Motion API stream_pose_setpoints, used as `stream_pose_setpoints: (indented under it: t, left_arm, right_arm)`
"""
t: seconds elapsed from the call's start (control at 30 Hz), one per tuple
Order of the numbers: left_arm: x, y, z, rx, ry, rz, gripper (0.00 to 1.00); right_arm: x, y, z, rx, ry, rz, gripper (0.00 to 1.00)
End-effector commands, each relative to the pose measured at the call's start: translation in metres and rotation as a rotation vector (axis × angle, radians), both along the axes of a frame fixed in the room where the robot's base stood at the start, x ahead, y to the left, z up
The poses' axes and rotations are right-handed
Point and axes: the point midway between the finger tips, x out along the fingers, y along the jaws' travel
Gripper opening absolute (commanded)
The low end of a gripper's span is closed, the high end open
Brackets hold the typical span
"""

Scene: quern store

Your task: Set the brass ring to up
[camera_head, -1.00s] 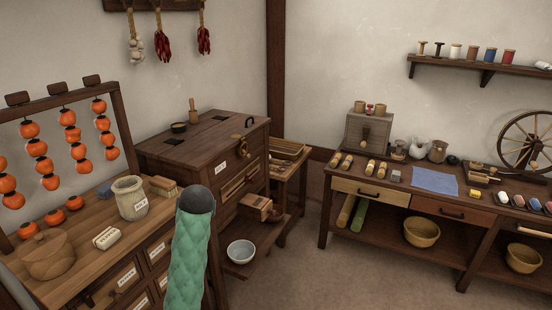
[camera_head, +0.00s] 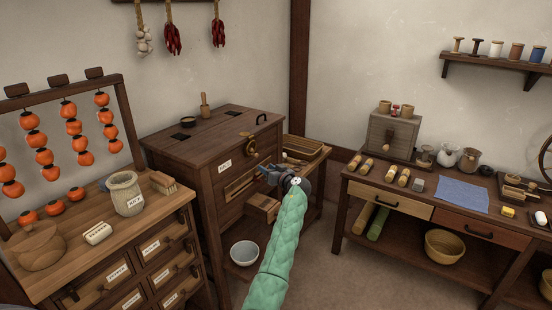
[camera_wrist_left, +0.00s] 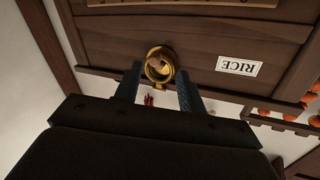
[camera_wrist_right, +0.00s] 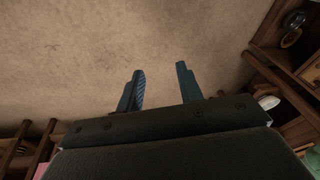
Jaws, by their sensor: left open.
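The brass ring (camera_head: 251,147) is on the upper front of the dark wooden cabinet (camera_head: 213,150), right of the RICE label (camera_head: 224,166). In the left wrist view the brass ring (camera_wrist_left: 160,65) shows between the fingertips of my left gripper (camera_wrist_left: 157,80), which looks upside down there. My left gripper (camera_head: 272,174) is open and empty in the head view, in front of the cabinet and a little below and right of the ring. I cannot tell whether it touches the ring. My right gripper (camera_wrist_right: 160,84) is open and empty over bare floor, and is outside the head view.
A drawer chest (camera_head: 150,250) with a labelled jar (camera_head: 126,194) and a brush (camera_head: 163,183) stands at the left. A white bowl (camera_head: 244,253) sits low beneath the cabinet. A worktable (camera_head: 410,208) stands at the right. The floor (camera_head: 340,280) between is clear.

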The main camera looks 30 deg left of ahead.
Motion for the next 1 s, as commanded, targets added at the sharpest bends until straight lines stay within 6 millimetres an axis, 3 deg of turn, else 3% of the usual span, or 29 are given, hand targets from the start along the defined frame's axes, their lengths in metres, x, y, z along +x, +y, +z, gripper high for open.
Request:
stream_pose_setpoints:
  t: [0.1,0.37,0.8,0.9,1.0]
  left_arm:
    - [0.005,-0.002,0.009,0.002,-0.101,-0.030,0.40]
    - [0.010,-0.002,0.012,-0.052,-0.224,-0.050,0.40]
    - [0.035,0.047,0.013,-0.053,-0.224,-0.049,0.40]
    - [0.040,0.056,0.013,-0.053,-0.224,-0.049,0.40]
    - [0.043,0.062,0.012,-0.053,-0.225,-0.048,0.40]
  right_arm:
    - [0.003,0.002,0.001,0.005,-0.007,-0.002,0.36]
    - [0.003,0.004,0.003,0.010,-0.009,-0.007,0.36]
    - [-0.008,-0.025,0.035,-0.052,0.050,-0.027,0.36]
    - [-0.002,-0.023,0.015,-0.054,0.056,-0.027,0.36]
    - [0.000,-0.022,0.008,-0.055,0.055,-0.028,0.36]
